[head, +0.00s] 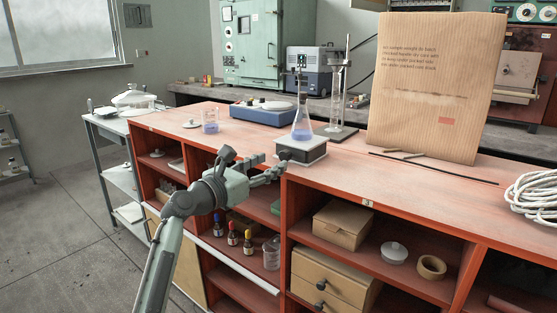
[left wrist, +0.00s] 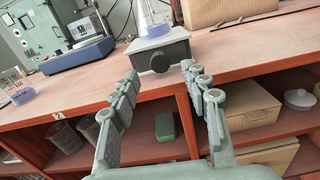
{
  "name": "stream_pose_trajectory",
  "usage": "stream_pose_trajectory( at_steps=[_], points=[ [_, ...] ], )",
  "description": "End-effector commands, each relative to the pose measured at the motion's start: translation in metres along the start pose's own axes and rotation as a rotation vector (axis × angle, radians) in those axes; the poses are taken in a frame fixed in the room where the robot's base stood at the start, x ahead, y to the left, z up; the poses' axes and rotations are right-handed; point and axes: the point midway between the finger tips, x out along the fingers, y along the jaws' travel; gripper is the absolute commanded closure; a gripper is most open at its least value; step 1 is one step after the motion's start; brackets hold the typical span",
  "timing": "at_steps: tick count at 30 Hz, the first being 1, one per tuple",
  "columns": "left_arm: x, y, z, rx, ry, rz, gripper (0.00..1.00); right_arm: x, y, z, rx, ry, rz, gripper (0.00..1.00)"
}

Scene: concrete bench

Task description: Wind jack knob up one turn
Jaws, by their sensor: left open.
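The lab jack (head: 301,150) stands near the front edge of the red bench, with a flask of bluish liquid (head: 302,124) on its top plate. In the left wrist view the jack (left wrist: 146,50) shows its round dark knob (left wrist: 160,63) on the front face. My left gripper (head: 272,168) is open and empty, just in front of the bench edge and the jack. In the left wrist view its two fingers (left wrist: 160,80) stand apart, with the knob beyond and between their tips, not touched. The knob is not clear in the head view. My right gripper is not in view.
A blue hotplate or balance (head: 262,108) and a beaker (head: 210,122) stand left of the jack. A stand with a glass cylinder (head: 336,105) is behind it. A cardboard sheet (head: 430,85) leans at the right. Open shelves (head: 345,238) lie below the bench edge.

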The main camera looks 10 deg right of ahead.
Motion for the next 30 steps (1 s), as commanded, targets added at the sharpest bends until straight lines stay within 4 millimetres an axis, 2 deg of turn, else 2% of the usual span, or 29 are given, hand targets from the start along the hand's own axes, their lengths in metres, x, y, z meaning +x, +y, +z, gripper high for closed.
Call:
stream_pose_trajectory(
  at_steps=[3, 7, 18, 27, 29, 30],
  points=[
    [0.019, 0.000, 0.000, 0.001, 0.000, -0.001, 0.54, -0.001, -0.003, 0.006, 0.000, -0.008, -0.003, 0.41],
    [0.033, 0.000, 0.000, 0.002, 0.000, -0.001, 0.54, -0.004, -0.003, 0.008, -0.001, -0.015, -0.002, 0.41],
    [0.039, 0.000, 0.000, 0.001, 0.001, 0.000, 0.55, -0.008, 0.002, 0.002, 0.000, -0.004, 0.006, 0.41],
    [0.038, 0.000, 0.000, 0.001, 0.001, 0.000, 0.92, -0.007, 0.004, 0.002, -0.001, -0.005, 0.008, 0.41],
    [0.038, 0.000, 0.000, 0.001, 0.001, 0.001, 1.00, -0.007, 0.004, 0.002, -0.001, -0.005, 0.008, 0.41],
    [0.038, 0.000, 0.000, 0.001, 0.001, 0.001, 1.00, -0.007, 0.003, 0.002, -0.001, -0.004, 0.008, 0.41]
  ],
)
